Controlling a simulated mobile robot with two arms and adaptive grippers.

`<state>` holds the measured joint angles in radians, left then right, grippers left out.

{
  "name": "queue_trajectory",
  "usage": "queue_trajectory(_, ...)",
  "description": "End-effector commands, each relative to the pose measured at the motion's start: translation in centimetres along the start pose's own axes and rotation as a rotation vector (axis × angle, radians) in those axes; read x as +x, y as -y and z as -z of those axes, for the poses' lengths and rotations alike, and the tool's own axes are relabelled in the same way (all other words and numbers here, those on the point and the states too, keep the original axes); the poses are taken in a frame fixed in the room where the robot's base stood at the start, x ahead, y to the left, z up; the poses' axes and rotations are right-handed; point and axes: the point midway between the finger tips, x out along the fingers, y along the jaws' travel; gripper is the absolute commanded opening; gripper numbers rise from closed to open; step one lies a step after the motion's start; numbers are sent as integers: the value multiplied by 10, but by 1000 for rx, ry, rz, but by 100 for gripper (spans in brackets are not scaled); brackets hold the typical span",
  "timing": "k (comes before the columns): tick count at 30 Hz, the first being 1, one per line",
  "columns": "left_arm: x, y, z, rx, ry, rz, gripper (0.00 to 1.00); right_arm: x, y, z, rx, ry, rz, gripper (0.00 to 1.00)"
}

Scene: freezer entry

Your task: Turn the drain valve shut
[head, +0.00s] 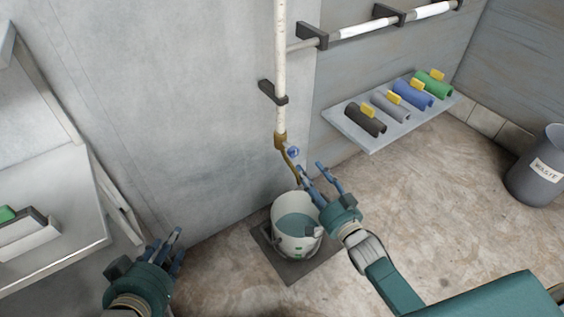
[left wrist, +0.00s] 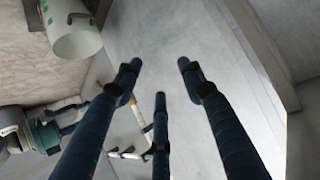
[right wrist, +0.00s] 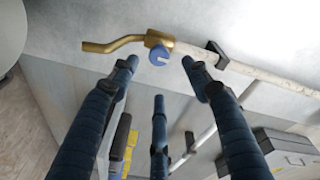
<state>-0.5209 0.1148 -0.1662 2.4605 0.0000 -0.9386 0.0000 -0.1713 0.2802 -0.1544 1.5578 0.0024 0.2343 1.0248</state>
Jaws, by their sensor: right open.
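The drain valve is a brass tap (head: 281,141) at the foot of a white vertical pipe, with its spout curving down. Its round blue knob (head: 293,152) faces out from the wall. In the right wrist view the blue knob (right wrist: 159,57) shows ahead, between two spread fingertips, with the brass body (right wrist: 157,38) behind it. My right gripper (head: 311,169) is open and empty, just below and right of the knob; I cannot tell if it touches it. My left gripper (head: 174,243) is open and empty, low at the left, far from the valve.
A white bucket (head: 285,240) holding water stands on a dark floor mat (head: 291,271) under the spout. A shelf (head: 343,127) with coloured rolls is on the right wall. A grey waste bin (head: 540,178) stands far right. A bench (head: 60,225) is at the left.

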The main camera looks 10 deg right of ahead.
Motion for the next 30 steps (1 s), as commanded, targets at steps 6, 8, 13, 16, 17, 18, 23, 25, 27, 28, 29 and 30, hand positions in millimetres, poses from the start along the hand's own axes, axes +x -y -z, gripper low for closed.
queue_trajectory(6,3,-4,28,1,-115,-8,40,20,0,0,1,-2,1,48)
queue_trajectory(8,3,-5,40,1,-168,-11,40,28,0,0,1,-2,1,48)
queue_trajectory(13,-1,-10,78,1,-326,-20,40,50,0,-1,-1,0,0,48)
queue_trajectory(16,-6,-12,99,0,-419,-25,40,63,-1,0,0,-1,0,48)
queue_trajectory(17,-8,-13,105,0,-447,-27,40,67,-1,0,0,-1,0,48)
queue_trajectory(18,-12,-14,113,-1,-485,-30,40,72,-1,-1,-1,0,-1,48)
queue_trajectory(23,-26,-18,142,-3,-623,-38,40,89,0,-1,-1,1,-1,48)
queue_trajectory(25,-32,-19,151,-4,-670,-41,40,95,0,-1,0,1,-1,48)
queue_trajectory(27,-37,-20,158,-5,-708,-43,40,100,0,-1,0,1,-1,48)
queue_trajectory(28,-39,-20,161,-6,-722,-44,40,101,0,-1,0,1,-2,48)
queue_trajectory(29,-41,-20,163,-6,-733,-45,40,103,0,-1,0,1,-2,48)
queue_trajectory(30,-43,-21,165,-6,-746,-45,40,104,0,0,0,1,-2,48)
